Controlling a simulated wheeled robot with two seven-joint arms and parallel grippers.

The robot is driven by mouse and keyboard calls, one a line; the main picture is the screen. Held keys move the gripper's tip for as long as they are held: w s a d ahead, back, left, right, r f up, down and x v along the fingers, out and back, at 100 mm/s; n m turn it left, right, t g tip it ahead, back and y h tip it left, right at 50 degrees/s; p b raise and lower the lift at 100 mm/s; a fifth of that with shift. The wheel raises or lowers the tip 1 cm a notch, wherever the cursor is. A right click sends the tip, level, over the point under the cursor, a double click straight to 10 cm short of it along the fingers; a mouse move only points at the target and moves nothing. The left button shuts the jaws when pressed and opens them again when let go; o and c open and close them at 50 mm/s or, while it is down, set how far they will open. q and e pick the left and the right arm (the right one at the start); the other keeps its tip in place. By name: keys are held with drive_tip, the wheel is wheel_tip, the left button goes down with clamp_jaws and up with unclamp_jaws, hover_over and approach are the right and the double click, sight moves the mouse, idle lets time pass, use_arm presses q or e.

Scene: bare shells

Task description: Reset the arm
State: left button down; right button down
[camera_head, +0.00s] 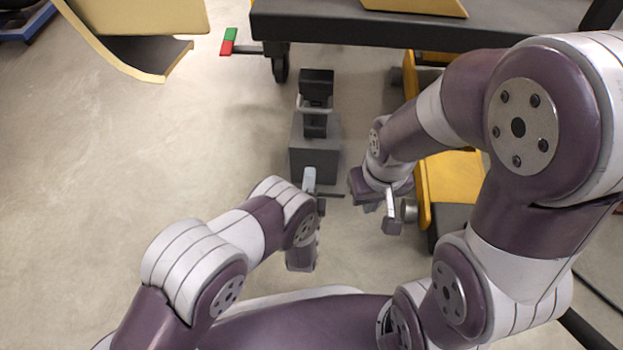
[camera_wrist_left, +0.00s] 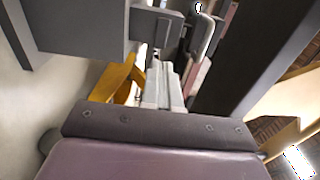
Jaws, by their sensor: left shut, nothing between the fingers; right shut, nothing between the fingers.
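My left arm comes in from the lower left of the head view, and its gripper (camera_head: 309,178) points away from me, in front of a grey box. Its fingers are shut and empty; they also show in the left wrist view (camera_wrist_left: 160,85), pressed together. My right arm fills the right side of the head view and bends down to its gripper (camera_head: 391,222), which is shut and empty, low over the floor and to the right of the left one. The two grippers are apart.
A grey box (camera_head: 315,160) with a black handled part (camera_head: 316,90) stands just beyond my left gripper. A dark table frame (camera_head: 380,28) on a caster spans the top. Yellow parts (camera_head: 448,180) lie behind my right arm. A yellow curved shell (camera_head: 125,45) is top left. The left floor is clear.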

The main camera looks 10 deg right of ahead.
idle(0.5)
use_arm(q)
drive_tip(key=s+a+f+n+g+y, duration=0.1)
drive_tip(key=s+f+n+g, duration=0.45)
drive_tip(key=f+g, duration=0.35)
drive_tip(key=s+a+r+n+g+y+p, duration=0.1)
drive_tip(key=s+a+r+n+g+p, duration=0.3)
drive_tip(key=a+r, duration=0.6)
drive_tip(key=s+a+r+n+g+y+p, duration=0.2)
drive_tip(key=s+a+r+n+p, duration=0.35)
drive_tip(key=r, duration=0.75)
drive_tip(key=s+a+r+n+g+y+p, duration=0.1)
drive_tip(key=s+a+r+n+g+p, duration=0.3)
drive_tip(key=a+r, duration=0.6)
drive_tip(key=a+r+n+t+p, duration=0.25)
drive_tip(key=r+p, duration=0.25)
drive_tip(key=r, duration=0.7)
wheel_tip(320, 180, up, 34)
drive_tip(key=p, duration=3.4)
drive_tip(key=shift+w+r+p, duration=0.2)
drive_tip(key=shift+w+p, duration=0.15)
drive_tip(key=shift+p, duration=0.05)
